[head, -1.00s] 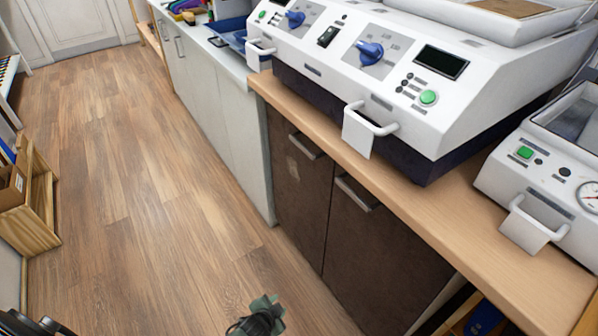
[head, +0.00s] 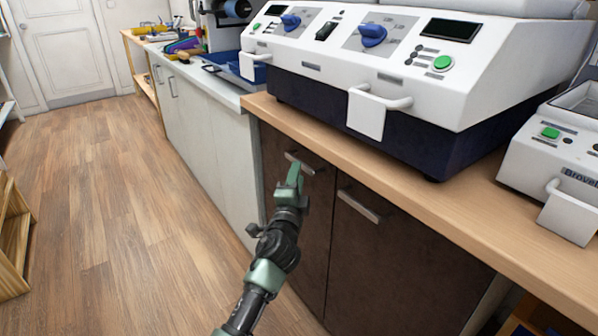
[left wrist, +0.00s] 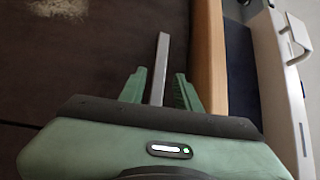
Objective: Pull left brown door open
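The left brown door (head: 313,235) is shut, flush beside the right brown door (head: 385,265). Its short metal handle (head: 306,165) lies near its top edge. My left gripper (head: 292,176) is at this handle, and my arm covers part of the door. In the left wrist view, the handle (left wrist: 161,60) reaches between the two green fingers of my left gripper (left wrist: 160,78). The fingers are open, with gaps on both sides of the bar. My right gripper is in neither view.
A wooden worktop (head: 440,185) juts above the doors and carries a white machine (head: 400,70) with protruding white handles. Pale cabinets (head: 205,125) adjoin on the left. Wooden floor (head: 110,200) in front is clear; a wooden crate (head: 14,245) stands at the far left.

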